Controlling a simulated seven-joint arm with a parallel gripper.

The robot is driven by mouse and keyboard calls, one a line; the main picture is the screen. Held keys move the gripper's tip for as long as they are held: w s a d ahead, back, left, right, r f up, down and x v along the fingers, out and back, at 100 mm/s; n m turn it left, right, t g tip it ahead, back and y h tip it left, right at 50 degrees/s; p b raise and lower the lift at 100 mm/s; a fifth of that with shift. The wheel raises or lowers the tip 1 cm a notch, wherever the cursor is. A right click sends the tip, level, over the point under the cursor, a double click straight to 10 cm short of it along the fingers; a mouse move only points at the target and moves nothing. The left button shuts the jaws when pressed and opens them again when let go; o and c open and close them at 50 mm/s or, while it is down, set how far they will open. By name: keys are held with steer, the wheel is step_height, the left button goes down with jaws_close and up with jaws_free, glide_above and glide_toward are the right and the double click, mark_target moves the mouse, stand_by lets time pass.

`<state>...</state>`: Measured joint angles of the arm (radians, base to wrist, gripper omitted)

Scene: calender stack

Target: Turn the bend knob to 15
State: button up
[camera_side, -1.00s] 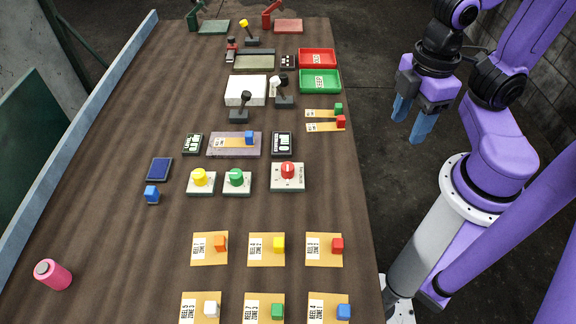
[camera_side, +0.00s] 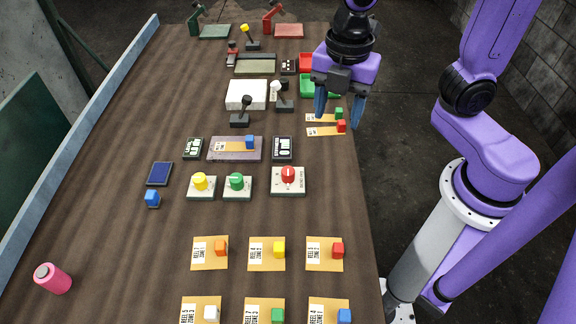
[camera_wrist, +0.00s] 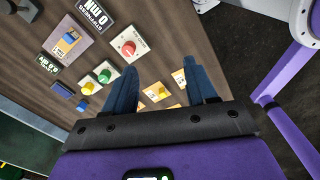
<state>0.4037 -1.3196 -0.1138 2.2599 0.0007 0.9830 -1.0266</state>
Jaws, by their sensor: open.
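My gripper (camera_side: 338,112) is open and empty, pointing down above the table's right side, beyond and to the right of the red knob.
Two narrow cards with green and red cubes (camera_side: 341,126) lie near my gripper. Orange cards with cubes lie in front. A pink cylinder (camera_side: 55,278) stands front left.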

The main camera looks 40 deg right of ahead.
mark_target(288, 170)
steer(key=w+a+n, duration=0.6)
steer(key=w+n, duration=0.1)
steer(key=f, duration=1.6)
steer(key=shift+s+d+f, duration=0.2)
steer(key=shift+f, duration=0.15)
steer(key=c, duration=1.1)
